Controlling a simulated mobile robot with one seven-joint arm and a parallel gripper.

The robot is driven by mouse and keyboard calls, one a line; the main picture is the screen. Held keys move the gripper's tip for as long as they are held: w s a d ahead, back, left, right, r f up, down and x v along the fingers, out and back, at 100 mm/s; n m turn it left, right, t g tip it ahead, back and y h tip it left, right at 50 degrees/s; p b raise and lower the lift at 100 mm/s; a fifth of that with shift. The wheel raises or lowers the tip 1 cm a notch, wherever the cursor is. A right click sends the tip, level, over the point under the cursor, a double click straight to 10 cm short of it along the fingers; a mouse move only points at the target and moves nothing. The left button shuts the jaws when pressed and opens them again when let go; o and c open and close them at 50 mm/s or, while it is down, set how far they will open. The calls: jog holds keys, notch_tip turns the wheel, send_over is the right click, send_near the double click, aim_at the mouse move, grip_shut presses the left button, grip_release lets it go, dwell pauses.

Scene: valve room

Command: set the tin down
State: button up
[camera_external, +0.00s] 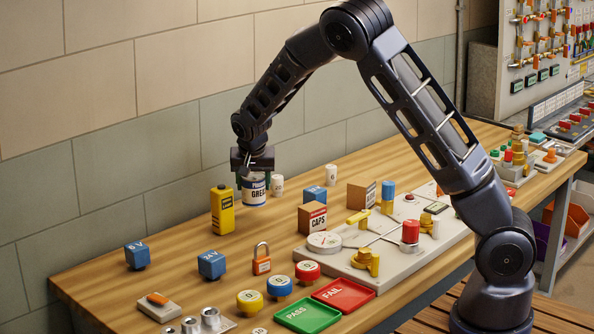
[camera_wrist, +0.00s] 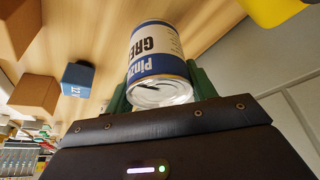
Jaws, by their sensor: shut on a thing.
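The tin (camera_external: 254,190) is a small can with a white and blue label, partly readable as "GRE". It is upright at the back of the wooden bench in the external view, near the wall. My gripper (camera_external: 258,178) comes down over it from above and is shut on it. In the wrist view the tin (camera_wrist: 156,62) sits between the two green fingers, with its metal end towards the camera. I cannot tell whether its base touches the bench top.
A yellow bottle (camera_external: 222,210) stands close to the left of the tin. A cardboard box (camera_external: 312,217) and a padlock (camera_external: 262,258) are nearer the front. Bare bench (camera_external: 175,222) lies left of the bottle.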

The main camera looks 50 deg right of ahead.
aim_at(254, 196)
jog(key=shift+f, duration=2.05)
jog(key=shift+f, duration=0.2)
jog(key=o, duration=1.2)
jog(key=shift+r, duration=0.1)
